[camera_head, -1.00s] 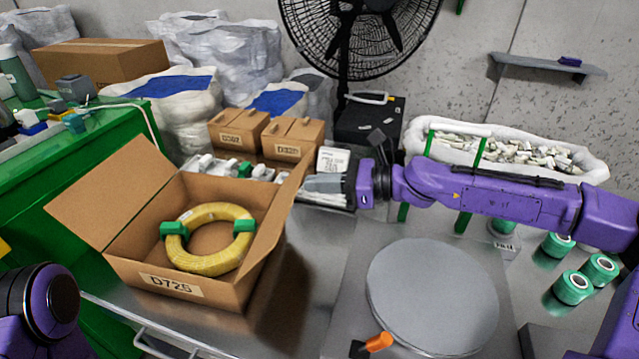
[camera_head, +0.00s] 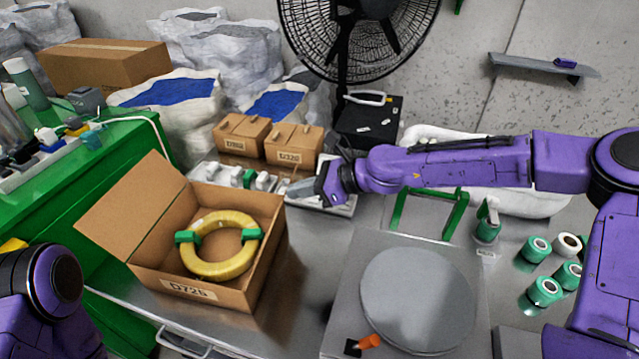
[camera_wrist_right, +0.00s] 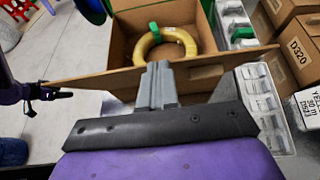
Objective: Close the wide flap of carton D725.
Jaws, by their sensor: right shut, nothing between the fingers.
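Carton D725 (camera_head: 215,298) stands open on the metal table, with its label facing me. A yellow ring-shaped coil (camera_head: 222,270) with green clips lies inside it. A wide flap (camera_head: 128,208) leans outward on the carton's left. A brown panel (camera_wrist_right: 105,78) crosses the right wrist view along the carton's near side there. My right gripper (camera_head: 293,189) is shut and empty by the carton's back right corner. In the wrist view its fingers (camera_wrist_right: 158,78) overlap the panel; I cannot tell whether they touch.
Small cartons, including D320 (camera_head: 293,145), stand behind D725. A tray of white parts (camera_head: 325,195) lies near the right gripper. A round grey plate (camera_head: 417,298) is at front right. Green spools (camera_head: 543,290) stand farther right. A green cabinet (camera_head: 60,220) borders the left.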

